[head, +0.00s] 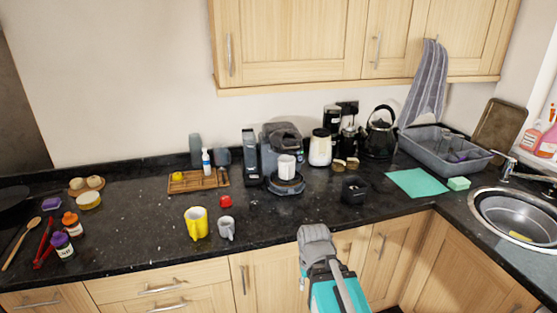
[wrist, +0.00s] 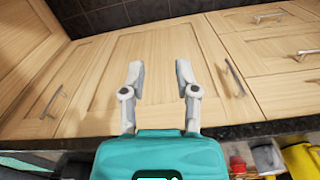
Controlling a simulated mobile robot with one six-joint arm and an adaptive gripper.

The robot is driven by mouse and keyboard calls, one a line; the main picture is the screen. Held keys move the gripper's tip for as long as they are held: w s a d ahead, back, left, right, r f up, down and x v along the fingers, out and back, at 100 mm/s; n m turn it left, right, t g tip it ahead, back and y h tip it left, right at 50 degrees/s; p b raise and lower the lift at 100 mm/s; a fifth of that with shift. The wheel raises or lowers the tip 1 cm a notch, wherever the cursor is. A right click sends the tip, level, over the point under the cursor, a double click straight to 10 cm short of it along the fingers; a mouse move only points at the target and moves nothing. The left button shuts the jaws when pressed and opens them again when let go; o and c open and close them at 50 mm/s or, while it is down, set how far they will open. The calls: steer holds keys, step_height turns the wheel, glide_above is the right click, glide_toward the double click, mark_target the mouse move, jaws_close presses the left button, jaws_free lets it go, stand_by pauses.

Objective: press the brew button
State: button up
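A dark grey coffee machine (head: 281,140) stands on the black counter against the back wall. A white cup (head: 287,167) sits at its front, over a round base. The brew button is too small to make out in the head view. My gripper shows in the wrist view (wrist: 160,70), its two grey fingers spread apart with nothing between them. It points at the wooden cabinet fronts.
A yellow mug (head: 196,223) and a grey mug (head: 226,228) stand near the counter's front edge, with a red item (head: 226,201) behind. A small black box (head: 354,189) stands right of the machine. Upper cabinets (head: 290,40) overhang the back. Counter between box and mugs is clear.

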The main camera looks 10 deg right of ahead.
jaws_close()
stand_by(1.4)
